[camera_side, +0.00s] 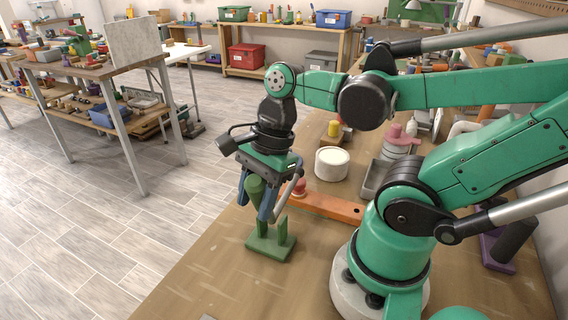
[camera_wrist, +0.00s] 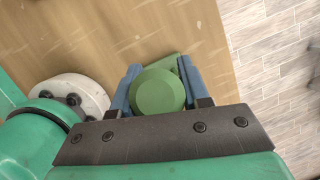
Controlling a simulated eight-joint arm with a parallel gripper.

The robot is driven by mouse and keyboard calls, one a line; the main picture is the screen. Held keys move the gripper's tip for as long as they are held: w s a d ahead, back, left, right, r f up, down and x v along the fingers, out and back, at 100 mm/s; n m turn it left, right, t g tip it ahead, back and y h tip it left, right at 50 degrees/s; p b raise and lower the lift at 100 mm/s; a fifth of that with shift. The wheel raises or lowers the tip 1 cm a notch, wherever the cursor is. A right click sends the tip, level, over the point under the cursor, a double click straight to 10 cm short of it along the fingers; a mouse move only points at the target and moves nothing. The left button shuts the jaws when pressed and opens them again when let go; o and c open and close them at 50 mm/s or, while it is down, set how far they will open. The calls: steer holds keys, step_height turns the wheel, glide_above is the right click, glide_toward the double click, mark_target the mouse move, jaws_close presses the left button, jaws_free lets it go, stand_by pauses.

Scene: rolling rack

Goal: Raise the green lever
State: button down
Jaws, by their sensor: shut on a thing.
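The green lever (camera_side: 255,187) is a thick rounded handle that rises from a flat green base (camera_side: 268,248) with upright green posts. The base rests on the wooden table near its left edge. My gripper (camera_side: 257,203) points down over it, with its blue fingers shut on the handle, one on each side. In the wrist view the lever's round end (camera_wrist: 157,92) faces the camera between the fingers of my gripper (camera_wrist: 157,78). The handle stands roughly upright in the side view. Its pivot is partly hidden by the fingers and posts.
An orange bar (camera_side: 325,208) with a red knob (camera_side: 299,187) lies close to the right of my gripper. Pink and grey pieces (camera_side: 401,141) are farther right. The table front (camera_side: 215,290) is mostly clear.

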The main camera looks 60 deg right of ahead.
steer(key=a+f+h, duration=0.1)
steer(key=h, duration=0.2)
steer(key=a+f+h, duration=0.4)
steer(key=h, duration=0.1)
steer(key=shift+f+n+h, duration=0.15)
steer(key=shift+n+h, duration=0.15)
steer(key=shift+a+f+h, duration=0.15)
steer(key=shift+f+h, duration=0.8)
steer(key=shift+h, duration=0.35)
steer(key=shift+c, duration=2.1)
jaws_free()
steer(key=shift+a, duration=0.1)
